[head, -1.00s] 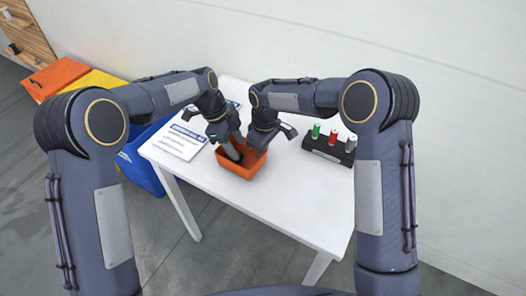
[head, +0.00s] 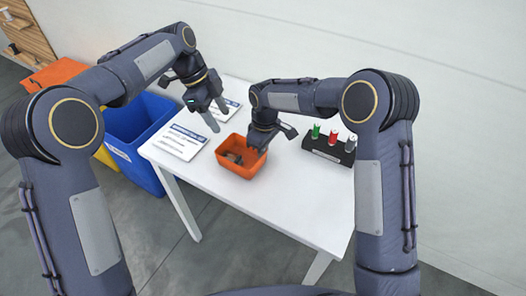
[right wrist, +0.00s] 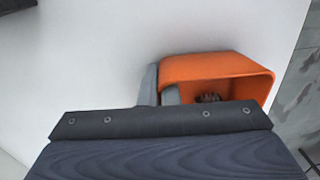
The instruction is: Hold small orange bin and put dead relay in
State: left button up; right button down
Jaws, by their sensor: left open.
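The small orange bin (head: 236,172) stands on the white table, and it also shows in the right wrist view (right wrist: 222,66). A dark grey piece, seemingly the relay (head: 235,157), lies inside it; part of a dark piece shows in the right wrist view (right wrist: 208,97). My right gripper (head: 260,146) is at the bin's far right side. In the right wrist view its fingers (right wrist: 160,88) are closed about the bin's wall, one on each side. My left gripper (head: 215,113) is open and empty, above the table, up and left of the bin.
Printed sheets (head: 180,143) lie on the table's left part. A black rack (head: 328,148) with green, red and grey cylinders stands at the right. A blue bin (head: 140,145) stands on the floor left of the table (head: 270,205). The table front is clear.

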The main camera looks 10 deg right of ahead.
pick_arm(q)
jog(key=shift+a+r, duration=0.2)
jog(key=shift+r, duration=0.35)
pick_arm(e)
jog(key=c, duration=1.6)
grip_release()
jog(key=shift+r, duration=0.1)
